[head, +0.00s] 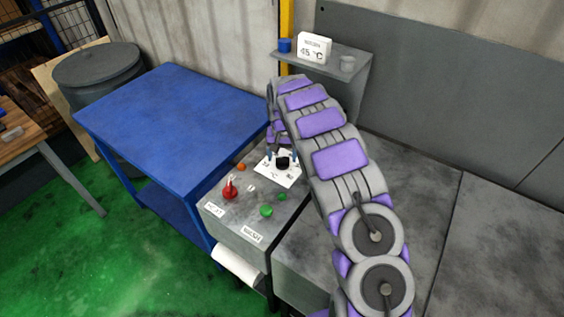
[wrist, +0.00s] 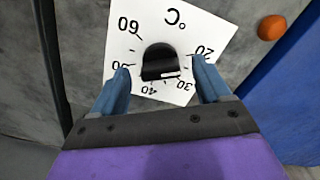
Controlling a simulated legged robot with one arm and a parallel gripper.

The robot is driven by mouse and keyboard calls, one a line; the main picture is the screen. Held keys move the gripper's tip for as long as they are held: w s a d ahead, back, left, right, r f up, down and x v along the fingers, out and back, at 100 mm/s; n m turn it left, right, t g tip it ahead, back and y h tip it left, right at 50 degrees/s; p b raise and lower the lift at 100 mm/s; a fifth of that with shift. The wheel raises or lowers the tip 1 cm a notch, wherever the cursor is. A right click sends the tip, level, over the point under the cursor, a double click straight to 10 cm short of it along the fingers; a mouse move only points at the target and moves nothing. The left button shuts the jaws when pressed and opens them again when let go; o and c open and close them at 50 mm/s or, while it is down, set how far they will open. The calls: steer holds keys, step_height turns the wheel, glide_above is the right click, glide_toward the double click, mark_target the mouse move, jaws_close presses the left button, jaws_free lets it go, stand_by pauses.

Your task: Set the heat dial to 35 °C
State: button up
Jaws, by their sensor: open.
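The heat dial is a black knob (wrist: 160,62) on a white scale plate (wrist: 205,30). In the wrist view the scale appears upside down, with 20, 30, 40, 50 and 60 around the knob. A short white mark shows on the knob's lower edge, on the side between 40 and 30; its exact reading is hard to tell. My gripper (wrist: 161,66) is open, its blue fingers on either side of the knob with visible gaps. In the head view the knob (head: 283,163) sits on top of the grey control box, with my gripper (head: 282,154) over it.
The control box (head: 238,232) also carries a red switch (head: 229,190), green buttons (head: 266,210) and an orange button (head: 241,167). A blue table (head: 170,112) stands to the left. A shelf (head: 335,62) behind holds a white display (head: 314,48) that appears to read 45 °C.

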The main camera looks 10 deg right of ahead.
mark_target(282, 159)
steer(key=shift+f, duration=1.55)
steer(key=c, duration=1)
steer(key=shift+o, duration=0.2)
